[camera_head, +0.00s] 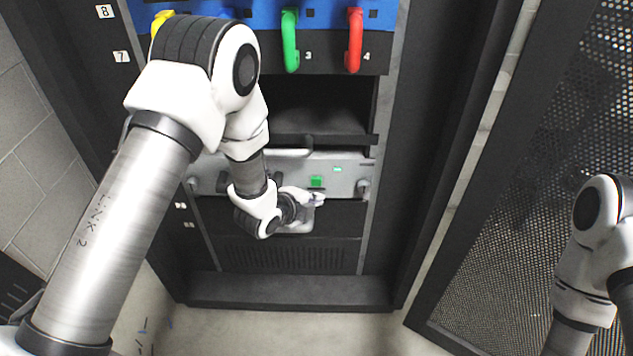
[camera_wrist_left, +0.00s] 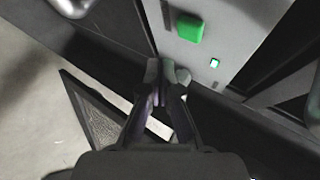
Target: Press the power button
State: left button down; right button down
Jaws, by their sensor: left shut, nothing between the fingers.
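The green square power button (camera_head: 316,182) is on the front of a silver rack unit (camera_head: 345,181). It also shows in the left wrist view (camera_wrist_left: 190,27), standing out from the panel. A small lit green indicator (camera_head: 337,169) is to its upper right. My left gripper (camera_head: 319,198) is shut and empty, just below the button in the head view. In the left wrist view its fingertips (camera_wrist_left: 166,72) are together near the panel's edge, apart from the button in the picture. Whether they touch the panel, I cannot tell. My right gripper is out of view.
Above the unit is an open dark bay (camera_head: 320,110), then a blue panel (camera_head: 330,14) with a green handle (camera_head: 290,40), a red handle (camera_head: 354,40) and a yellow one. A perforated door (camera_head: 510,190) stands open at the right. Bare floor lies in front.

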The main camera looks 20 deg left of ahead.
pick_arm(q)
jog(key=shift+s+d, duration=0.2)
jog(key=shift+s, duration=0.45)
jog(key=shift+s+d, duration=0.15)
jog(key=shift+s, duration=0.45)
jog(key=s+a+f+n+g+y, duration=0.1)
jog(key=s+a+f+n+g, duration=0.15)
jog(key=s+f, duration=0.5)
jog(key=s+a+f+n+g+y, duration=0.1)
jog(key=s+a+f+n+g, duration=0.15)
jog(key=s+f, duration=0.5)
jog(key=s+a+f+n+g+y, duration=0.1)
jog(key=s+n+g, duration=0.2)
jog(key=s+n, duration=0.5)
jog(key=s+a+f+n+g+y, duration=0.1)
jog(key=s+a+n+g, duration=0.15)
jog(key=s+n, duration=0.55)
notch_tip(320, 180, up, 24)
jog(key=s+p, duration=0.2)
jog(key=p, duration=2.2)
jog(key=shift+d, duration=0.4)
